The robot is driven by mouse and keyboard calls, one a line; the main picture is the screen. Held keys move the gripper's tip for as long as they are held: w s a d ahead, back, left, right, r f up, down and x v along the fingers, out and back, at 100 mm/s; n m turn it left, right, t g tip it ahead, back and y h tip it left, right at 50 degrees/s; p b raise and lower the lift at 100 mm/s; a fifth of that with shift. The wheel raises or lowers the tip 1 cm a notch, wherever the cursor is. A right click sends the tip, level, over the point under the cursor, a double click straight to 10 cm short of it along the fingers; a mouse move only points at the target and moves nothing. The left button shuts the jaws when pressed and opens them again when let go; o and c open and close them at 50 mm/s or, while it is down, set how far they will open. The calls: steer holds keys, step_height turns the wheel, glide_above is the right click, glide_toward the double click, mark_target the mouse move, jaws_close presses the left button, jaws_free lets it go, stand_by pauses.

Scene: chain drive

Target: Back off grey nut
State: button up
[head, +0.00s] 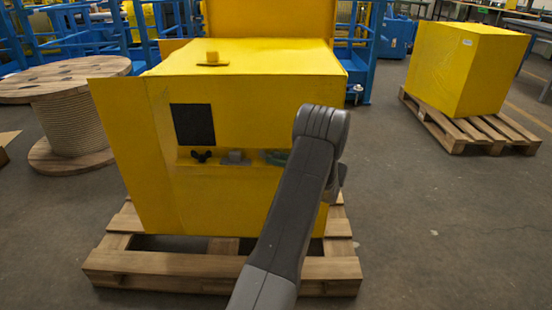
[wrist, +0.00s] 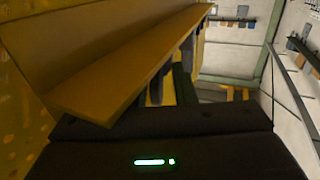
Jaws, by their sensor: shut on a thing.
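A small grey nut (head: 236,157) shows on the front of the yellow machine (head: 250,95), at a narrow yellow ledge. A black winged part (head: 202,156) is to its left and a green part (head: 277,158) to its right, partly behind my arm. In the head view my arm hides my gripper. In the wrist view the dark gripper body (wrist: 165,150) fills the bottom, close to a long yellow ledge (wrist: 130,65). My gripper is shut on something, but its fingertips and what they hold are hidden. I cannot tell whether it touches the grey nut.
Grey and green parts (wrist: 183,85) show beneath the ledge in the wrist view. The machine stands on a wooden pallet (head: 180,270). A cable reel (head: 70,110) stands at the left and a yellow box (head: 465,70) on a pallet at the right. The floor between is clear.

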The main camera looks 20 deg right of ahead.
steer(key=o, duration=0.8)
steer(key=shift+c, duration=0.2)
steer(key=p+v, duration=0.3)
steer(key=v, duration=1)
steer(key=shift+s+d, duration=0.25)
